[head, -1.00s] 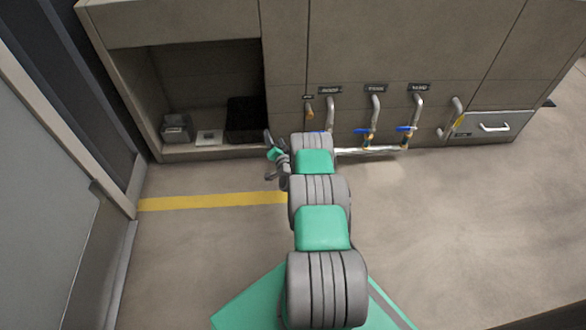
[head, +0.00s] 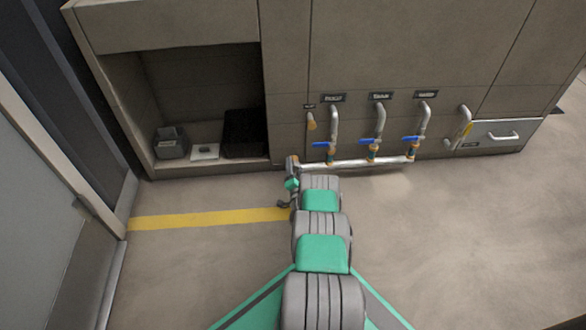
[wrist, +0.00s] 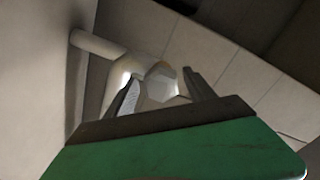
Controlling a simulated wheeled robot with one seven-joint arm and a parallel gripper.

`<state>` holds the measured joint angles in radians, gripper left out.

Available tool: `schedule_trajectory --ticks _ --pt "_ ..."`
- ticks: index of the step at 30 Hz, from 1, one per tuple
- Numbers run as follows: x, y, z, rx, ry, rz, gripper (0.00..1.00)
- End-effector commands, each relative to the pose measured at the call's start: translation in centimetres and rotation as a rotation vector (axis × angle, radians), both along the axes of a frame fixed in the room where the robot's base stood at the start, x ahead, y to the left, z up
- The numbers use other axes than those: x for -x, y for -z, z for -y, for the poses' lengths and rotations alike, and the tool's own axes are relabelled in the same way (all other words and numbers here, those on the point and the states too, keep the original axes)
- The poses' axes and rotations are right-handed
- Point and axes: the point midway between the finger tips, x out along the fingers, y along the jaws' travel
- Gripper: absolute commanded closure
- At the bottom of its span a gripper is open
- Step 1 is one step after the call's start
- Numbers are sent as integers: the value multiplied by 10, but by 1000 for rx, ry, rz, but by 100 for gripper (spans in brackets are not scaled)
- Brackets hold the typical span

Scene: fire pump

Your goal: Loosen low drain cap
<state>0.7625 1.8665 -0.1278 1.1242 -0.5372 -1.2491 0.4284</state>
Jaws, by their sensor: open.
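The low drain pipe (head: 340,163) runs level near the floor below three blue-handled valves. In the wrist view the pale drain cap (wrist: 160,83) with flat hex-like faces sits at the end of a light pipe elbow (wrist: 128,68). My gripper (wrist: 161,76) is open, with one dark finger on each side of the cap in that view. Whether either finger touches the cap cannot be told. In the head view my gripper (head: 291,165) is at the pipe's left end and hides the cap there.
Above the pipe are blue valve handles (head: 372,142) and a grey cabinet face. To the left an open alcove holds a small grey box (head: 171,143) and a black bin (head: 245,134). A drawer (head: 492,136) is at the right. The floor is clear, with a yellow stripe (head: 205,219).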

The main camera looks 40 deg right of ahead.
Motion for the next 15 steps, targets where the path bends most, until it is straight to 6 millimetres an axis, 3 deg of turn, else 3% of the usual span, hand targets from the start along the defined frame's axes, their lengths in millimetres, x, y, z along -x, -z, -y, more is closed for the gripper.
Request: schedule_trajectory --ticks 2,15 --pt "-1 0 -2 0 -2 0 37" --pt "0 0 -1 0 -1 0 73"
